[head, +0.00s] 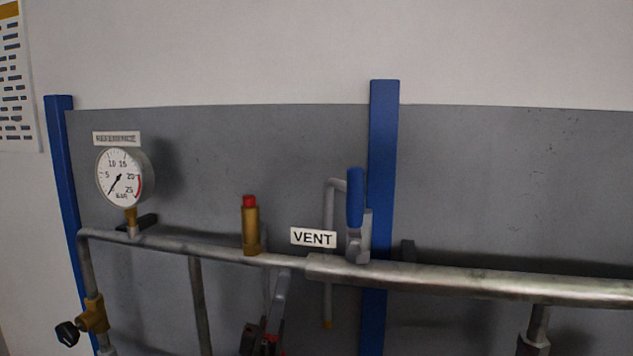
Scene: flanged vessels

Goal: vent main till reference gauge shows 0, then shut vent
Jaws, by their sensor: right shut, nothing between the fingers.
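The reference gauge (120,176) stands at the left under its label. Its needle points to the lower left, at or very near the zero end; the exact reading is too small to tell. The vent valve's blue handle (355,198) stands upright, crosswise to the main pipe (480,283), right of the VENT sign (313,238). My right gripper (281,287) shows at the bottom, just below the pipe, partly cut off by the frame edge. It is shut and empty, apart from the blue handle, lower and to its left. My left gripper is out of view.
A brass fitting with a red cap (250,224) stands on the pipe between gauge and vent. A brass valve with a black knob (93,315) is at lower left. A blue post (383,140) stands close behind the vent handle. Space above the pipe is clear.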

